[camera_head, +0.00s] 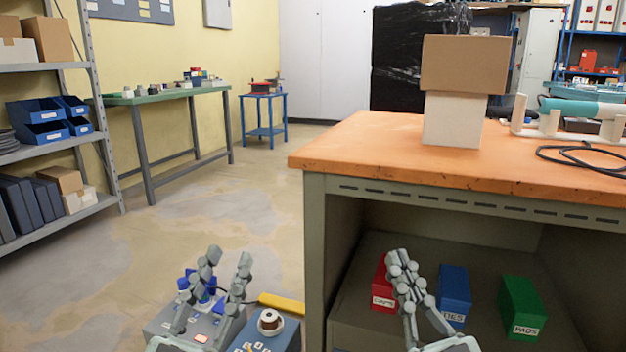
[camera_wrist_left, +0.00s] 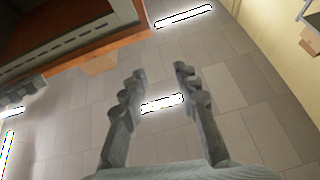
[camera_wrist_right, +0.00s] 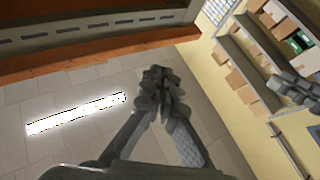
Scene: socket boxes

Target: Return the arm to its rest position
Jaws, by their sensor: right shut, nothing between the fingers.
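My left gripper (camera_head: 229,262) is at the lower left of the head view, pointing up, with its fingers apart and nothing between them. The left wrist view also shows its open fingers (camera_wrist_left: 160,82). My right gripper (camera_head: 397,262) stands upright in front of the workbench's lower shelf. Its fingers meet at the tips with nothing between them, as the right wrist view also shows (camera_wrist_right: 160,82). In the head view it partly hides a red box (camera_head: 382,285) on that shelf.
The orange-topped workbench (camera_head: 340,150) fills the right side, with a cardboard box (camera_head: 464,64) on a white box (camera_head: 453,120). A blue box (camera_head: 454,291) and a green box (camera_head: 520,305) stand on its lower shelf. Open floor (camera_head: 215,205) lies to the left.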

